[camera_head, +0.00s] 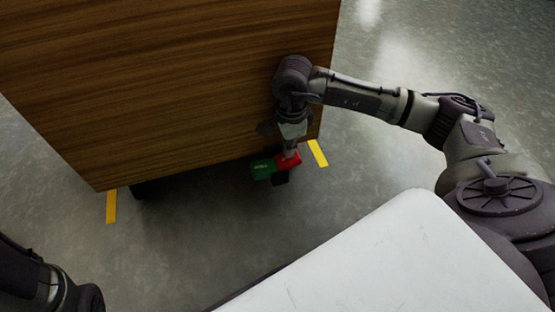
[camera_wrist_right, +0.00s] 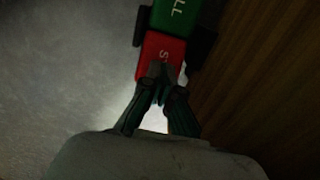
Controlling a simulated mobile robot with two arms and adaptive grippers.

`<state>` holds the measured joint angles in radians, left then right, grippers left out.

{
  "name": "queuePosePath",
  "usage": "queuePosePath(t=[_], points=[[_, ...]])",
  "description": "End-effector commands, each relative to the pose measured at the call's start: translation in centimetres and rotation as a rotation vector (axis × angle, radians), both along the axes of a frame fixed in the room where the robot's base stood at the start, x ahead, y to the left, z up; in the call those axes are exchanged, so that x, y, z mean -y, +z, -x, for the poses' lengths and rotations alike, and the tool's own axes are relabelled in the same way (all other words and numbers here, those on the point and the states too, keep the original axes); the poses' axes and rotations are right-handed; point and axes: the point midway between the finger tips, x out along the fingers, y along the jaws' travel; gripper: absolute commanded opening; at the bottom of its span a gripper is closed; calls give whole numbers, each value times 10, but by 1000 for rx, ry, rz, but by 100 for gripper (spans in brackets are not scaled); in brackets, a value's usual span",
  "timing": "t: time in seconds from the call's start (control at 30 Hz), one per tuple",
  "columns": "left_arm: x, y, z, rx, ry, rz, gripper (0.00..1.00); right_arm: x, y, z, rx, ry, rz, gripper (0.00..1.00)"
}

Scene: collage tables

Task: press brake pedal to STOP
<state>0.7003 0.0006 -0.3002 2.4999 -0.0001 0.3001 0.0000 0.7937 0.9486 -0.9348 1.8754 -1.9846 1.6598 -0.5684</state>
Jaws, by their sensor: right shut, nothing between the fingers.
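The brake pedal has a red STOP part (camera_head: 289,160) and a green part (camera_head: 262,168), low at the front corner of a wooden cart. My right gripper (camera_head: 291,152) points down at the red part. In the right wrist view its fingertips (camera_wrist_right: 158,72) are shut and empty, overlapping the red part; I cannot tell whether they press it. My left gripper is out of view; only part of the left arm shows at bottom left.
The large wooden cart (camera_head: 170,75) fills the upper left, with a dark wheel (camera_head: 139,190) under it. Yellow floor marks (camera_head: 111,206) lie at its corners, another (camera_head: 318,153) beside the pedal. The grey floor in front is clear.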

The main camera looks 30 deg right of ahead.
Motion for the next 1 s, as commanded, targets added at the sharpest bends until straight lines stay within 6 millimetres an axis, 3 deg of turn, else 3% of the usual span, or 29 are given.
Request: queuePosePath(t=[1.0], points=[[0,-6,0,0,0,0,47,0,-14,0,-1,0,0,0]])
